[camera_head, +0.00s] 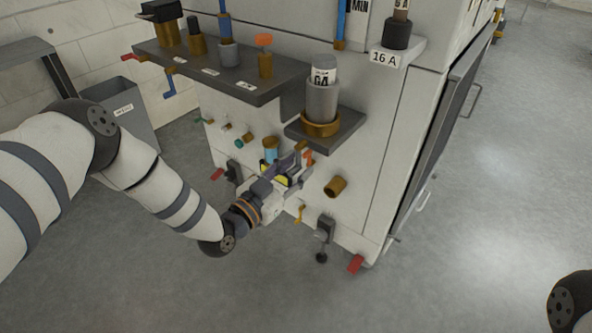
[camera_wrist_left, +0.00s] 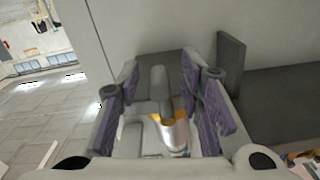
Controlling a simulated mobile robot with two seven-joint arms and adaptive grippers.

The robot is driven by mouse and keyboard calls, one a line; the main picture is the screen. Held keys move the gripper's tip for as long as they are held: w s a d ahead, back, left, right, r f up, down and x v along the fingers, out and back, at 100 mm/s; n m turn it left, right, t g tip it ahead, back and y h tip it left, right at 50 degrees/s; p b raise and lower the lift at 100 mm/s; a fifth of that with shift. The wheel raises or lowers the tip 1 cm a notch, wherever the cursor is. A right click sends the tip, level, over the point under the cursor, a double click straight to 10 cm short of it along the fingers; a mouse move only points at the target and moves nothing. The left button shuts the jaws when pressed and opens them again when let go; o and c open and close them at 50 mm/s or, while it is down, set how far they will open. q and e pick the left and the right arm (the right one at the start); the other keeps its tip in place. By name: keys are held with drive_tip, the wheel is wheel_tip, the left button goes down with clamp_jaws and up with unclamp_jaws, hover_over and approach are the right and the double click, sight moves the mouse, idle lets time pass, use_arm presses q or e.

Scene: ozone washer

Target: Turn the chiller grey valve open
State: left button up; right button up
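My left gripper (camera_head: 292,168) is at the front face of the white cabinet, below the small shelf. In the left wrist view its two purple-padded fingers (camera_wrist_left: 165,88) are spread apart. Between them shows a grey lever-like handle (camera_wrist_left: 159,82) on a metal body with a brass-coloured ring. It looks like a grey valve; I cannot tell whether the fingers touch it. In the head view this part is hidden by the gripper. Another dark grey handle (camera_head: 324,229) sits low on the cabinet, right of the gripper. My right gripper is out of view.
The cabinet (camera_head: 345,160) carries a shelf (camera_head: 285,88), a small ledge (camera_head: 345,133) with a grey cylinder (camera_head: 322,98), a brass stub (camera_head: 336,186) and a red handle (camera_head: 355,264). A grey bin (camera_head: 122,112) stands at the left. The floor in front is clear.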

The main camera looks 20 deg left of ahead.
use_arm(q)
drive_tip(key=shift+w+d, duration=0.1)
drive_tip(key=shift+w, duration=0.15)
clamp_jaws()
drive_tip(key=shift+s, duration=0.1)
